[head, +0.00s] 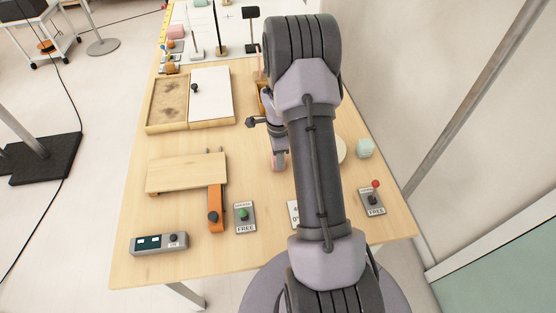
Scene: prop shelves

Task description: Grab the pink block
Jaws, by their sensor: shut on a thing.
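My arm runs up the middle of the head view and covers much of the table's right half. My wrist shows just left of the arm, over the middle of the table and well in front of the pink block. The fingers of my gripper are not clear behind the arm. A small pinkish patch shows at the low end of the wrist, but I cannot tell what it is.
A shallow wooden box (166,104) and a white panel (213,98) lie left of my arm. A raised board (186,174), a grey control box (159,243) and a green-knob switch (243,215) are nearer.

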